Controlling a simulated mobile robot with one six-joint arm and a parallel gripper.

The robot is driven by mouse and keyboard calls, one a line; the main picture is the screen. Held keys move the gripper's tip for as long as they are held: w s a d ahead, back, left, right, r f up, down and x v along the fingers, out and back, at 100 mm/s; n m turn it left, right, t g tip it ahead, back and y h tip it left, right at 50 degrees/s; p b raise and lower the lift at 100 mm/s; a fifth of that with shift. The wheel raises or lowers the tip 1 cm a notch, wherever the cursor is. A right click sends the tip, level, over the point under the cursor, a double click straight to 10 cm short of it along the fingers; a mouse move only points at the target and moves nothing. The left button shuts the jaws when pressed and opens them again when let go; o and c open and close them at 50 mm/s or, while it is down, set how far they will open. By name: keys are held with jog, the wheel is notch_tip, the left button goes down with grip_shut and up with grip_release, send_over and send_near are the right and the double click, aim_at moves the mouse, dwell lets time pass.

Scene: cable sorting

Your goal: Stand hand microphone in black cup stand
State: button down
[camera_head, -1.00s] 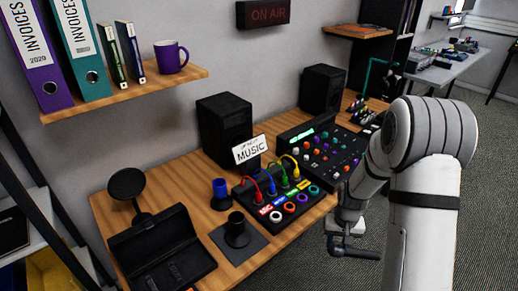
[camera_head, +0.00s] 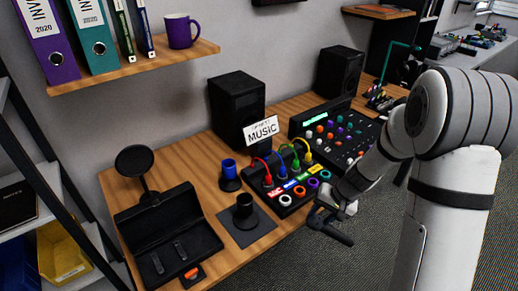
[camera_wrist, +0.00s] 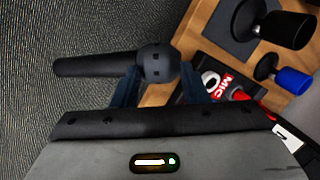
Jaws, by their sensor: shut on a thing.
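My gripper (camera_head: 322,207) is shut on a black hand microphone (camera_head: 340,236), held off the desk's front edge, with its handle pointing lower right. In the wrist view the gripper (camera_wrist: 158,85) has its fingers either side of the round head, and the microphone's handle (camera_wrist: 95,65) lies nearly level to the left. The black cup stand (camera_head: 244,204) stands upright on a dark square mat (camera_head: 262,232), left of the gripper and apart from the microphone. The cup looks empty. It also shows at the wrist view's top right (camera_wrist: 289,29).
A blue cup stand (camera_head: 229,169) is behind the black one. A connector box (camera_head: 300,192) with coloured cables lies between the cup stands and my gripper. An open black case (camera_head: 165,240) is at left. Speakers (camera_head: 236,105) and a mixer (camera_head: 345,135) stand behind. Floor lies below the microphone.

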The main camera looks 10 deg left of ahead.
jog(key=a+r+t+y+b, duration=0.2)
jog(key=a+r+y+b, duration=0.4)
jog(key=a+r+y, duration=1.05)
jog(key=a+f+h+b, duration=0.3)
jog(key=f+h+b, duration=0.1)
jog(key=f+b, duration=0.3)
jog(key=shift+w+m+b, duration=0.4)
jog(key=shift+w+b, duration=0.05)
jog(key=shift+b, duration=0.8)
jog(key=shift+a, duration=0.1)
jog(key=c, duration=0.8)
grip_release()
jog(key=shift+f, duration=0.1)
jog(key=shift+o, duration=0.2)
jog(key=s+d+r, duration=0.1)
jog(key=d, duration=0.6)
jog(key=shift+s+d, duration=0.2)
jog(key=shift+d, duration=0.1)
